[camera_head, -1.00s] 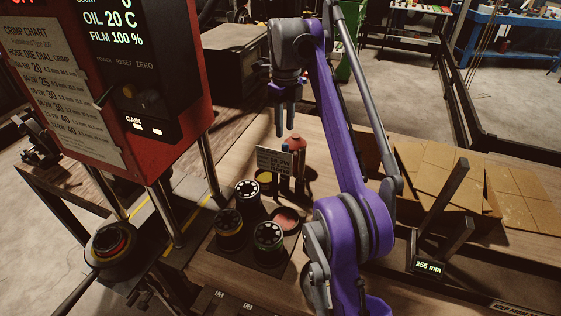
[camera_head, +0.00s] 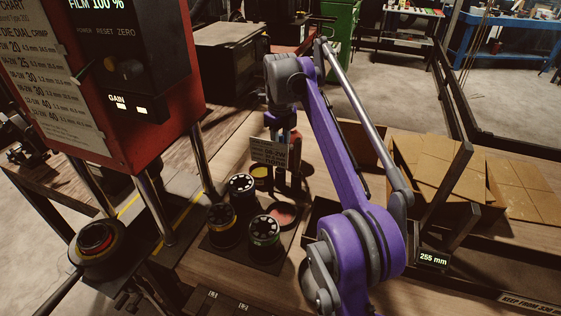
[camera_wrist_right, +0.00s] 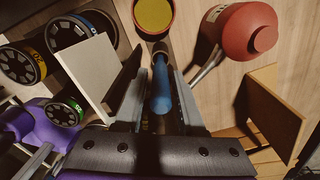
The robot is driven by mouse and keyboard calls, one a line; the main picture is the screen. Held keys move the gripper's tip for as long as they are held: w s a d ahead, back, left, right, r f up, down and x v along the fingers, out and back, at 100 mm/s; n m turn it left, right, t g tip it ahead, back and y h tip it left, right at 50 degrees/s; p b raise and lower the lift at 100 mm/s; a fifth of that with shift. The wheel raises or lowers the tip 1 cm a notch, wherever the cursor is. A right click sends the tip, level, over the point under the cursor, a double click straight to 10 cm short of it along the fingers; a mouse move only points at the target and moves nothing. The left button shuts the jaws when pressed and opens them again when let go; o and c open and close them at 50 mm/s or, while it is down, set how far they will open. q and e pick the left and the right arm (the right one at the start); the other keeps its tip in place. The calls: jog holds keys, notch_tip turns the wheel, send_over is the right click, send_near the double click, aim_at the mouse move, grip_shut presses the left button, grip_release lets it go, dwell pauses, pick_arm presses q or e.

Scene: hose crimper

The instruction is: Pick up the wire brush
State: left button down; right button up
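The wire brush shows in the right wrist view as a blue handle (camera_wrist_right: 161,88), seen nearly end-on, with its lower end near a yellow-topped round cup (camera_wrist_right: 153,14). My right gripper (camera_wrist_right: 160,82) has one finger on each side of the handle. The fingers look apart, with a gap beside the handle. In the head view my right gripper (camera_head: 283,142) points down behind a small printed card (camera_head: 269,152), which hides the fingertips and most of the brush. My left gripper is out of view.
A red rounded bottle (camera_wrist_right: 243,32) stands close beside the right finger. Several black-topped dies (camera_head: 242,187) stand on a dark mat in front. The red crimper (camera_head: 150,125) is at left, and cardboard boxes (camera_head: 440,170) are at right.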

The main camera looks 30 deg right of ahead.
jog(key=shift+w, duration=0.1)
jog(key=shift+c, duration=0.3)
grip_shut()
jog(key=shift+r, duration=0.15)
